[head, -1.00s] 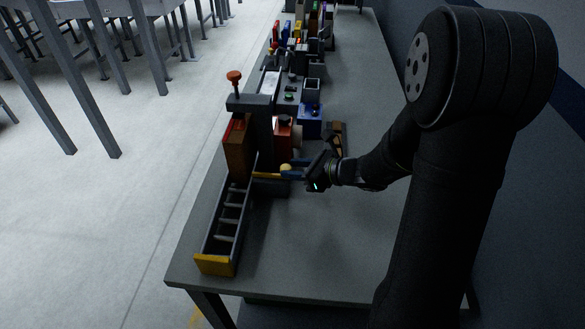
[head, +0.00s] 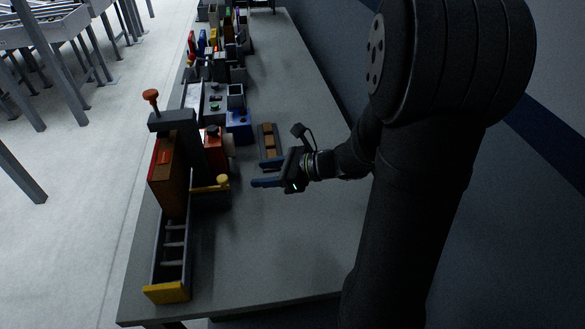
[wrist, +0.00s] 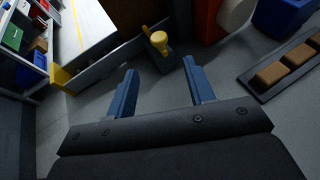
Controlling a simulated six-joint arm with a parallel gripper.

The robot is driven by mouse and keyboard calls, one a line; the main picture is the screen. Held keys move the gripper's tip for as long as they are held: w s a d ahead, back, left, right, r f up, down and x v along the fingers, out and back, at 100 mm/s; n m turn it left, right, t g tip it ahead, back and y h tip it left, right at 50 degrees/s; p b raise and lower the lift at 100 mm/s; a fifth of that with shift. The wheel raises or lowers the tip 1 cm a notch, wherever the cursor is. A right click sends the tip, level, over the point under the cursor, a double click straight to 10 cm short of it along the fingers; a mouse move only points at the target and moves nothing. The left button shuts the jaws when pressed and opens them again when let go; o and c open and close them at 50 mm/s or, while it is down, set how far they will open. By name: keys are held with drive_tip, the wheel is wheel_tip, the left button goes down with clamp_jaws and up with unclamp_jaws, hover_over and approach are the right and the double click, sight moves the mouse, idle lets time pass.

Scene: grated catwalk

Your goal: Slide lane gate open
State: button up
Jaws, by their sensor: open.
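The lane gate's yellow knob and bar (head: 222,180) stick out to the right of the roller lane, beside the brown box (head: 168,182). The knob also shows in the wrist view (wrist: 158,40), just beyond the fingertips, above a dark block. My gripper (head: 261,175) is open and empty to the right of the knob, with a clear gap between them. In the wrist view, its two blue fingers (wrist: 159,67) are spread and point toward the knob, touching nothing. The box and upright hide where the bar meets the lane.
The lane ends in a yellow stop (head: 166,292) near the table's front. A dark upright with an orange knob (head: 151,96) stands over the box. A tray of brown blocks (head: 269,142) lies behind my gripper. The table's front right is clear.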

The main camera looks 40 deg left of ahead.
sight(227, 178)
drive_tip(key=v, duration=0.7)
drive_tip(key=shift+w, duration=0.1)
idle(5.4)
drive_tip(key=x, duration=1.7)
drive_tip(key=shift+s+a, duration=0.15)
drive_tip(key=shift+s, duration=0.1)
